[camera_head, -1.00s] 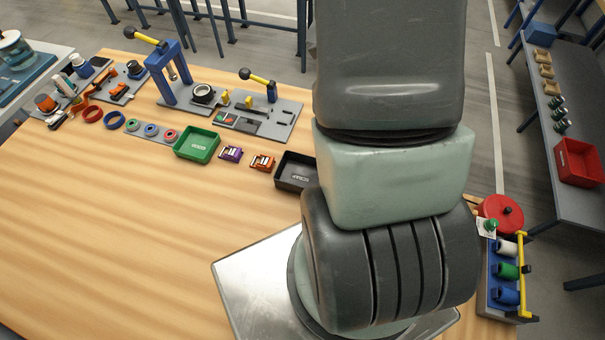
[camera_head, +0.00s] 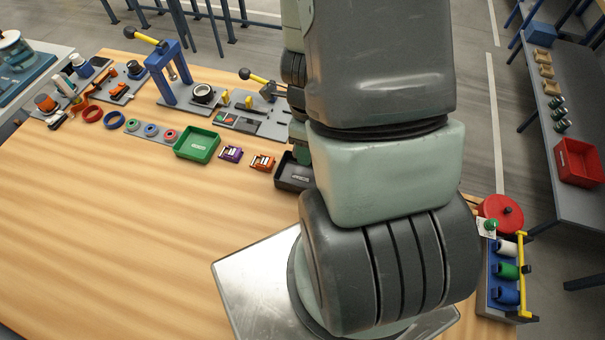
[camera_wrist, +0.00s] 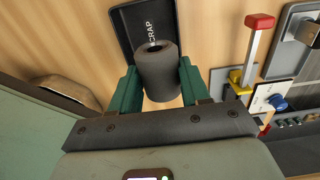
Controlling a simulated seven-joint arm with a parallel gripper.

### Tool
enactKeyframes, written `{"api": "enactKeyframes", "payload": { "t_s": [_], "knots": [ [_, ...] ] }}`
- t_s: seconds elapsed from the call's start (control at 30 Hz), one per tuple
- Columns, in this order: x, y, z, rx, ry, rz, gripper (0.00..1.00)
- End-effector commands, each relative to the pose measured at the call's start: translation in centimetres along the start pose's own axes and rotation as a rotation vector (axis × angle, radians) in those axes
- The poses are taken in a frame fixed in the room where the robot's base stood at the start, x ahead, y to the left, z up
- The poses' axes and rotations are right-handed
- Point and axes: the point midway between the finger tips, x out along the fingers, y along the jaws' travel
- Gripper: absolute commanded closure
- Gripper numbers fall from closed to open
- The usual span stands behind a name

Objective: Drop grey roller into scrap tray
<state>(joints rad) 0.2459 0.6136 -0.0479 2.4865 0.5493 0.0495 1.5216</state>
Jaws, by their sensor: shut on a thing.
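The dark grey roller (camera_wrist: 158,75) is between the green fingers of my gripper (camera_wrist: 159,70) in the wrist view. The fingers are shut on its sides, and its end with a hole faces up in the picture. The black scrap tray (camera_wrist: 126,28), with the word SCRAP on it, shows just beyond the roller, which covers part of it. In the head view the scrap tray (camera_head: 290,178) lies on the wooden table, partly hidden by my arm. My gripper and the roller are hidden in the head view.
A green tray (camera_head: 197,144), a purple part (camera_head: 231,154) and an orange part (camera_head: 262,162) sit left of the scrap tray. A red-tipped lever (camera_wrist: 251,45) stands right of it in the wrist view. The table's left front is clear.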

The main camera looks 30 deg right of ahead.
Motion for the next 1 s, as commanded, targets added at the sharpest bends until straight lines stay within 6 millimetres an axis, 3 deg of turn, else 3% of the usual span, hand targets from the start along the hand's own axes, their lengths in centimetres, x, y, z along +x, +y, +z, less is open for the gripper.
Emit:
{"api": "enactKeyframes", "payload": {
  "t_s": [0.37, 0.4, 0.57, 0.87, 1.0],
  "knots": [
    [0.5, 0.0, 0.0, 0.0, -0.002, 0.0, 0.9],
    [0.5, 0.0, 0.0, 0.0, -0.002, 0.0, 0.48],
    [0.5, 0.0, 0.0, 0.0, -0.002, 0.0, 0.24],
    [0.4, 0.0, 0.0, -0.001, -0.001, 0.0, 0.24],
    [-0.7, -0.1, 0.1, -0.003, -0.001, -0.004, 0.24]
  ]
}}
